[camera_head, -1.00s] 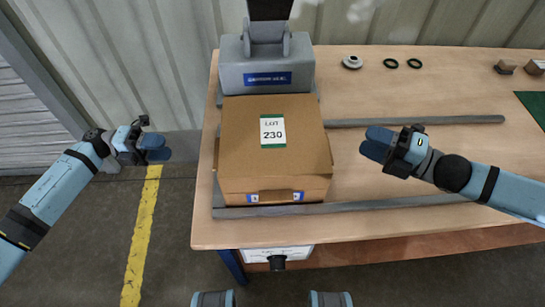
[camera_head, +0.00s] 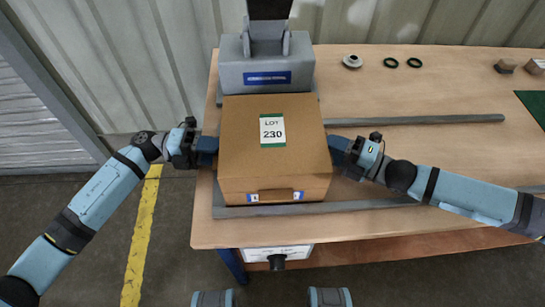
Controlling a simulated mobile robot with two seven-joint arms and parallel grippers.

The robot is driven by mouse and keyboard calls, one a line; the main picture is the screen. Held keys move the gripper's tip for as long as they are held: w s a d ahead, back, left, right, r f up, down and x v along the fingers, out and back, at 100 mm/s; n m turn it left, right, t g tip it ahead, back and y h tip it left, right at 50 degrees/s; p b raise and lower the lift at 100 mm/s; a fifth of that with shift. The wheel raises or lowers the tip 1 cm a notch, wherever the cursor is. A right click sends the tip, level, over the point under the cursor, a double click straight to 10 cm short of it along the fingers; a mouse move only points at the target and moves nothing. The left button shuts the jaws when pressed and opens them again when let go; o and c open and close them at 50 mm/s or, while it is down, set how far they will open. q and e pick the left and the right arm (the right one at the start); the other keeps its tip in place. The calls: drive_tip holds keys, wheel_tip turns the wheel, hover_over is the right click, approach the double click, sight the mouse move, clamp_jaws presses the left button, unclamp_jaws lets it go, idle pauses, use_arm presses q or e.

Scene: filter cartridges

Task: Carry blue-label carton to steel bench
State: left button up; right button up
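A brown carton (camera_head: 290,165) sits on the wooden bench, across grey rails. Its top label reads LOT 230 with a green edge, and a small blue-and-white label (camera_head: 275,196) is on its near face. My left gripper (camera_head: 208,150) is at the carton's left side, and my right gripper (camera_head: 338,152) is at its right side. Both fingertips are against or very close to the carton walls; I cannot tell whether they press. Whether each gripper's fingers are open or shut is not clear.
A grey machine block (camera_head: 266,68) with a blue plate stands right behind the carton. Grey rails (camera_head: 420,120) run along the wooden bench (camera_head: 440,90). Black rings (camera_head: 390,62), a metal flange (camera_head: 352,61) and small boxes (camera_head: 505,66) lie at the back right. A yellow floor line (camera_head: 140,240) runs at left.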

use_arm(q)
clamp_jaws()
use_arm(e)
clamp_jaws()
use_arm(q)
drive_tip(key=shift+r, duration=0.1)
use_arm(e)
drive_tip(key=shift+r, duration=0.1)
